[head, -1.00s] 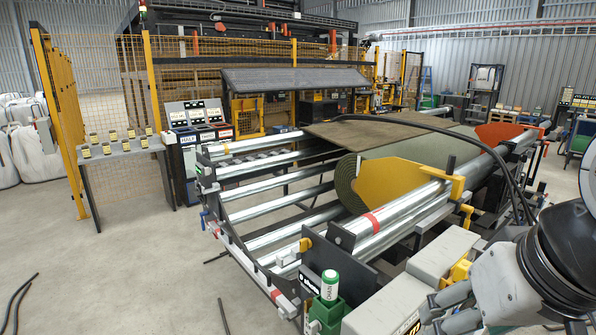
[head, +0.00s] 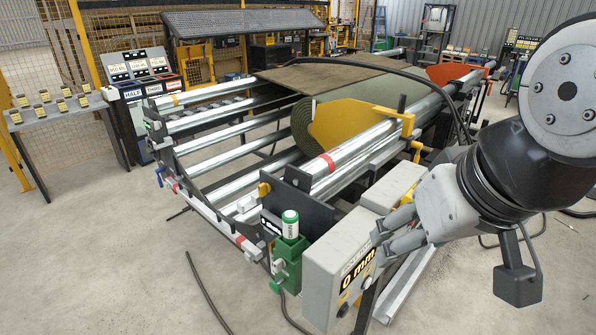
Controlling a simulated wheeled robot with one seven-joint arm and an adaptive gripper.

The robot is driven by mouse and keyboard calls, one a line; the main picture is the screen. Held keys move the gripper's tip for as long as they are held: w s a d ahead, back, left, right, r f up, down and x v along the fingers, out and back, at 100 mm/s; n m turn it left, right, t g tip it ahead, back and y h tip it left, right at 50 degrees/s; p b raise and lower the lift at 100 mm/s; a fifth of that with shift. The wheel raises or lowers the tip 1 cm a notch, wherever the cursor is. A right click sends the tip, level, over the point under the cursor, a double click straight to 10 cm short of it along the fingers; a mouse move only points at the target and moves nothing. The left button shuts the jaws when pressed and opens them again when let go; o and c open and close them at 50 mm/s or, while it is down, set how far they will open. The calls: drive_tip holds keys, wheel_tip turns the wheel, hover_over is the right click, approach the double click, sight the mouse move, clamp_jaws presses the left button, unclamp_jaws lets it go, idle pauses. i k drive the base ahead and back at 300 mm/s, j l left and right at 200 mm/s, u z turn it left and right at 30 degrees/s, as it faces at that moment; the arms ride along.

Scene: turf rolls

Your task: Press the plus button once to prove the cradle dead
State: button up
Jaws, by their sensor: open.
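The cradle (head: 235,118) is a frame of long steel rollers. A green turf roll (head: 302,126) rests in it against a yellow end plate (head: 350,128). A grey control box (head: 322,276) stands at the near end, with a lit display (head: 356,270) reading 0 mm. Small round buttons (head: 343,310) sit low on its face; their markings are too small to read, so I cannot tell which is plus. My gripper (head: 381,240) is open and empty at the box's upper right. Its fingers overlap the box in the picture, and I cannot tell whether they touch it.
A green pump-like unit (head: 288,258) with a white and green cylinder (head: 290,224) stands left of the box. A console (head: 141,78) and a table with small yellow-labelled items (head: 60,108) are at the left. Cables lie on the otherwise open floor in front.

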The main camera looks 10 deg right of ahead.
sight(369, 281)
drive_tip(key=i+l+z, duration=0.1)
drive_tip(key=z, duration=0.15)
drive_tip(key=k+j+z, duration=0.45)
drive_tip(key=k+j, duration=0.2)
drive_tip(key=j, duration=0.2)
drive_tip(key=k+j+z, duration=0.45)
drive_tip(key=k+j, duration=0.15)
drive_tip(key=k, duration=0.15)
